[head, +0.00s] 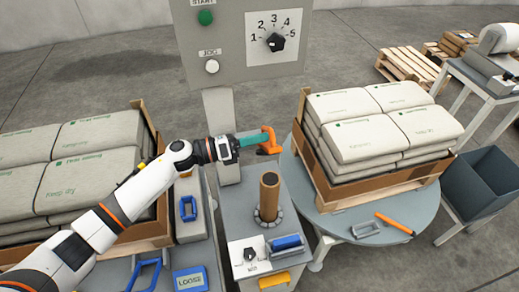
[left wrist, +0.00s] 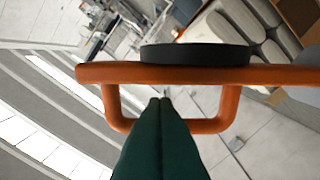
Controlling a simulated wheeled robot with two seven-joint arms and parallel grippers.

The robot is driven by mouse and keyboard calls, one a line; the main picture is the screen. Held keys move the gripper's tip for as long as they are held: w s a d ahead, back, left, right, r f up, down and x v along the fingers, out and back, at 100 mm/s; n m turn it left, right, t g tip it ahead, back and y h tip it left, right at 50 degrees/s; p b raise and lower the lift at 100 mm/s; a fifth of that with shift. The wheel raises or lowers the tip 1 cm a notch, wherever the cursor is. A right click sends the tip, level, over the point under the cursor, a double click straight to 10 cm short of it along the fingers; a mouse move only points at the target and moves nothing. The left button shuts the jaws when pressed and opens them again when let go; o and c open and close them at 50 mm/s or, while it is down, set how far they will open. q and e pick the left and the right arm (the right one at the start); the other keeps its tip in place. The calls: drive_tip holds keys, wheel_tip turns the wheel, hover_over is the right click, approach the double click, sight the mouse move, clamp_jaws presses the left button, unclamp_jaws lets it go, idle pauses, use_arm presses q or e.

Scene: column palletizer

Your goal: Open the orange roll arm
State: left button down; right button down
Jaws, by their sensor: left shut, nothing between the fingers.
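The orange roll arm (head: 270,141) shows in the head view beside the control column, largely covered by my left gripper. In the left wrist view its orange bar (left wrist: 270,75) runs across the picture, with a looped handle below it and a dark round part (left wrist: 195,54) behind it. My left gripper (head: 258,140) has green fingers that are shut with nothing between them. In the wrist view the fingertips (left wrist: 160,101) lie within the outline of the loop; I cannot tell whether they touch it. My right gripper is not in view.
A brown core tube (head: 269,195) stands upright on the grey cabinet below the arm. Stacked sacks (head: 365,123) sit on the round turntable (head: 402,205) at right, with an orange tool (head: 395,223) in front. More sacks (head: 90,150) are at left. The control panel (head: 235,72) rises behind.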

use_arm(q)
drive_tip(key=w+a+r+n, duration=0.2)
drive_tip(key=w+r+n, duration=0.1)
drive_tip(key=w+n, duration=0.3)
drive_tip(key=shift+w+a+r, duration=0.25)
drive_tip(key=shift+w+r, duration=0.15)
drive_tip(key=shift+w, duration=0.4)
